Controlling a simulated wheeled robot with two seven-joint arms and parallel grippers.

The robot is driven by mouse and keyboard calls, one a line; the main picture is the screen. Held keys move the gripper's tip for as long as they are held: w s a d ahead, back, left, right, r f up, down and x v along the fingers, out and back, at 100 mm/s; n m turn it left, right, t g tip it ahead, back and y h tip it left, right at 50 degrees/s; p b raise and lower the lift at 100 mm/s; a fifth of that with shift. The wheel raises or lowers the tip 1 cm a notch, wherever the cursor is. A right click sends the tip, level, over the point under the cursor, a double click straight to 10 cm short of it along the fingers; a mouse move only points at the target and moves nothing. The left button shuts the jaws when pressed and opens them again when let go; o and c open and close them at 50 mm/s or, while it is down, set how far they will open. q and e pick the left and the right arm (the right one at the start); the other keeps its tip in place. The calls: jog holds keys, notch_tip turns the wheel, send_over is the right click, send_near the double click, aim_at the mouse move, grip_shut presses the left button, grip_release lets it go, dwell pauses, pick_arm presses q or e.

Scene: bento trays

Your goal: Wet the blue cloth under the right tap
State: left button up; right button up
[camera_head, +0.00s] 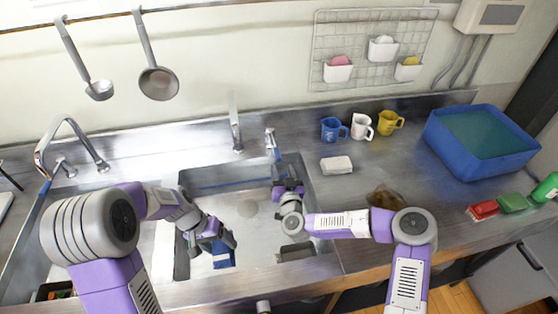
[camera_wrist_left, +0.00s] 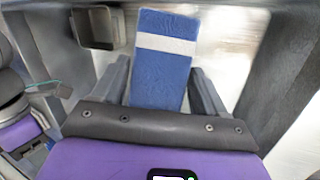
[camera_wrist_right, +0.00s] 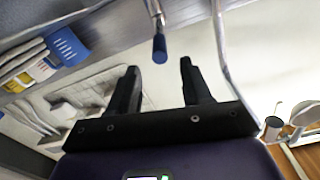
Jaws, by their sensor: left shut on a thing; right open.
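The blue cloth (camera_head: 222,257), with a white stripe, hangs in the right sink basin. My left gripper (camera_head: 222,240) is shut on it; the left wrist view also shows the cloth (camera_wrist_left: 163,75) between the fingers. The right tap's spout (camera_head: 235,125) rises behind the basin, and its blue-tipped handle (camera_head: 271,140) is to its right. My right gripper (camera_head: 284,178) is open and empty, just in front of the handle. In the right wrist view the handle's blue tip (camera_wrist_right: 159,48) is beyond and between the open fingers, apart from them. No water stream is visible.
Another tap (camera_head: 70,140) stands at the left. Blue (camera_head: 330,130), white (camera_head: 361,127) and yellow (camera_head: 391,122) mugs and a white block (camera_head: 337,165) are on the right counter. A blue tub (camera_head: 490,165) of water is farther right. A small container (camera_head: 297,252) sits in the basin's right corner.

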aim_at(280, 162)
jog(key=shift+w+a+b, duration=0.1)
jog(key=shift+w+a, duration=0.1)
jog(key=shift+w, duration=0.8)
jog(key=shift+w+a+b, duration=0.1)
jog(key=shift+w+a, duration=0.1)
jog(key=shift+w, duration=0.75)
jog(key=shift+w+a+b, duration=0.1)
jog(key=shift+w+a, duration=0.1)
jog(key=shift+w, duration=0.8)
jog(key=shift+c, duration=0.4)
grip_shut()
